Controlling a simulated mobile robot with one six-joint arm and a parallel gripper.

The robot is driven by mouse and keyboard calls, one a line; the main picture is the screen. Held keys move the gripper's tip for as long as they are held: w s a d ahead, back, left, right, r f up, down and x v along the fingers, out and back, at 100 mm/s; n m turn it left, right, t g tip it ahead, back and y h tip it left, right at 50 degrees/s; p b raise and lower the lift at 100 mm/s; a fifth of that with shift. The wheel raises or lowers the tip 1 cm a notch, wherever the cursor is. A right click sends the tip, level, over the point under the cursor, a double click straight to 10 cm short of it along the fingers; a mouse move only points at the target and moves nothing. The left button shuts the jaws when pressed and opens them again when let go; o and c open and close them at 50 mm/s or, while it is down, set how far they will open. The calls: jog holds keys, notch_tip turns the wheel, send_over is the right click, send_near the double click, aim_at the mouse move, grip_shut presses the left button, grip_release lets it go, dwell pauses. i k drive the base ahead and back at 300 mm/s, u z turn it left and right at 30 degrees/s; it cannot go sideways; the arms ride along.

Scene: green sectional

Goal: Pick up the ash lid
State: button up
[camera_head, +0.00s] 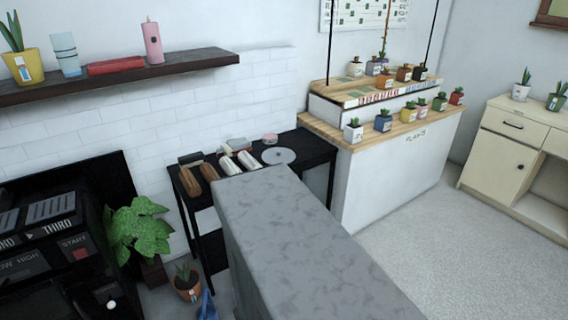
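A flat, round, light grey disc, which looks like the ash lid (278,156), lies on a black table (316,146) against the white tiled wall, near the middle of the view. A small dark spot shows at its centre. A small pink round item (269,138) sits just behind it. My gripper is not in view, so I cannot tell its state or what it holds.
Brown and white long items (207,171) lie left of the disc. A grey counter (290,235) fills the foreground before the table. A white stand (385,175) with potted plants is right. A leafy plant (137,229) and black machine (45,255) are left. Floor at right is clear.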

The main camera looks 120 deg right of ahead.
aim_at(275, 155)
jog(key=u, duration=0.25)
jog(key=k, duration=2.9)
jog(key=z, duration=1.3)
